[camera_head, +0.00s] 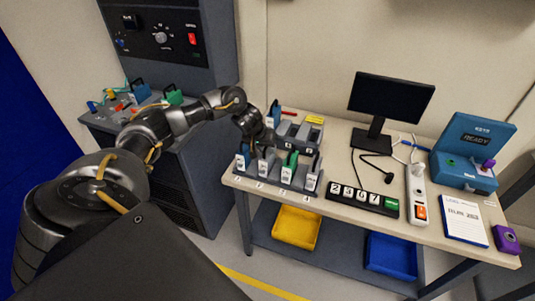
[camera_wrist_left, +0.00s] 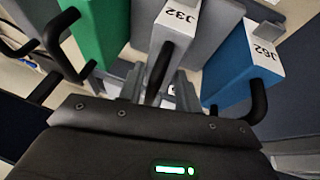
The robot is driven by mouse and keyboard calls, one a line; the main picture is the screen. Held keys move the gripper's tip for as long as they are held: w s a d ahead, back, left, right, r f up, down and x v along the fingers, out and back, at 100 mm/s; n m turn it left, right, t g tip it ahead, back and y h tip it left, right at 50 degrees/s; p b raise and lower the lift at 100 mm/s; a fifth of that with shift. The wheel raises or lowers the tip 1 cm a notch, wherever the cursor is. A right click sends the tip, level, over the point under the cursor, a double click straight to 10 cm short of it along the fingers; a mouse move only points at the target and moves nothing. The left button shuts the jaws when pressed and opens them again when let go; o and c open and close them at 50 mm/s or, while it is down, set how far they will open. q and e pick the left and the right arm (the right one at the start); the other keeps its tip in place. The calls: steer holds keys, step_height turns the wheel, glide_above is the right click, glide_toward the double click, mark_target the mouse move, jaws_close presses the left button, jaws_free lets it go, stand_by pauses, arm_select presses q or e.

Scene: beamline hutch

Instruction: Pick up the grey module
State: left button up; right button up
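The grey module (camera_wrist_left: 178,25) stands in the front row of modules on the table, between a blue module (camera_wrist_left: 250,65) and a green module (camera_wrist_left: 95,30). It has a white label face and a black handle. In the head view the grey module (camera_head: 266,166) is partly covered by my left gripper (camera_head: 262,146). In the left wrist view my left gripper (camera_wrist_left: 158,88) is open, with fingers apart on either side of the grey module's handle. I cannot tell whether they touch it. My right gripper is not in view.
A second greyish module (camera_head: 312,177) stands at the row's right end. Behind is a grey holder (camera_head: 300,133) with a blue module (camera_head: 273,114). A number display (camera_head: 362,198), monitor (camera_head: 390,97) and power strip (camera_head: 417,190) are to the right. Bins sit below.

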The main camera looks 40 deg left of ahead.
arm_select(q)
steer(key=c, duration=0.5)
steer(key=shift+r, duration=0.1)
steer(key=shift+r, duration=0.4)
steer(key=shift+c, duration=0.4)
step_height(320, 180, up, 2)
steer(key=shift+r+b, duration=0.25)
steer(key=shift+b, duration=0.1)
steer(key=s+r, duration=0.3)
steer(key=s, duration=0.1)
steer(key=s+r, duration=0.3)
steer(key=s, duration=0.2)
steer(key=s+r, duration=0.3)
steer(key=s, duration=0.2)
steer(key=shift+r, duration=0.35)
